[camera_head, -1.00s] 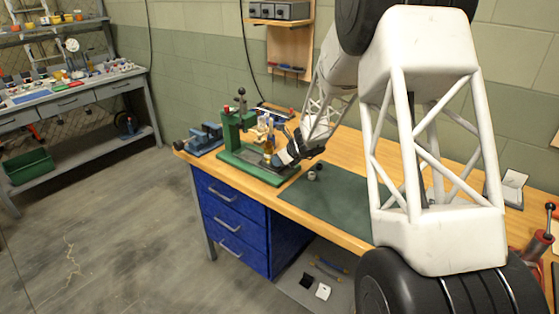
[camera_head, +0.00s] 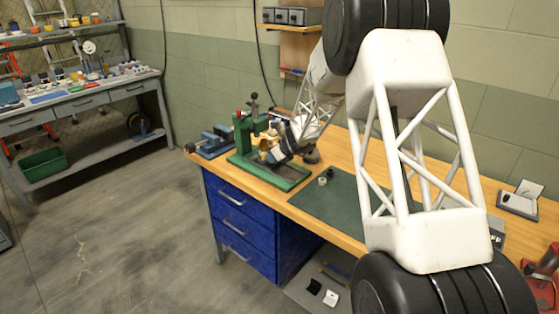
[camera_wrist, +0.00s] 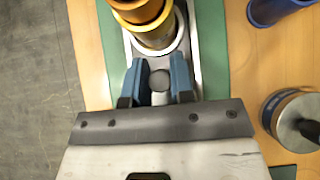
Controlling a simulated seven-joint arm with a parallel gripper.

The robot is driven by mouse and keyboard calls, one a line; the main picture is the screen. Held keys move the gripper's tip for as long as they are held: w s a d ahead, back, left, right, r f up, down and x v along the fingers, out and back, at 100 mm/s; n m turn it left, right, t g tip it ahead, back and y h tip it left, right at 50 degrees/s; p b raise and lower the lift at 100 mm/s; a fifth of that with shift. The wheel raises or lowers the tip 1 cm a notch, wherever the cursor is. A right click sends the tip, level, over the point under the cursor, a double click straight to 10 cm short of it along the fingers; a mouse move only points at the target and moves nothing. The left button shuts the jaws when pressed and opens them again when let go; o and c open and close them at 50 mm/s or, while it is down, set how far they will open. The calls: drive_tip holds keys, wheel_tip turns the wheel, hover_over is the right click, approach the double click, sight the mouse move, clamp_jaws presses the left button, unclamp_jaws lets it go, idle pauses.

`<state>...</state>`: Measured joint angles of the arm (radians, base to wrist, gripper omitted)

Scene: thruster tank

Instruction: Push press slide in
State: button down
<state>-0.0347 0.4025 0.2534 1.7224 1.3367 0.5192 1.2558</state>
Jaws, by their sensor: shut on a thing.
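The green press (camera_head: 243,131) stands on the workbench, with its long green base reaching toward the front right. In the wrist view, the metal press slide (camera_wrist: 196,62) runs over the green base. A brass-orange cylinder (camera_wrist: 140,12) stands on the slide in a pale ring (camera_wrist: 168,45). In the head view, my gripper (camera_head: 272,153) is low over the base, close to the press column, and hides most of the slide.
A blue vise (camera_head: 212,140) stands left of the press. A blue cylinder (camera_wrist: 275,10) and a round metal piece (camera_wrist: 295,115) are to the right in the wrist view. A green mat (camera_head: 325,203) with small parts lies right of the press. The bench's front edge is close by.

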drive_tip(key=c, duration=1)
unclamp_jaws()
drive_tip(key=shift+d+r, duration=0.1)
drive_tip(key=shift+v, duration=3.85)
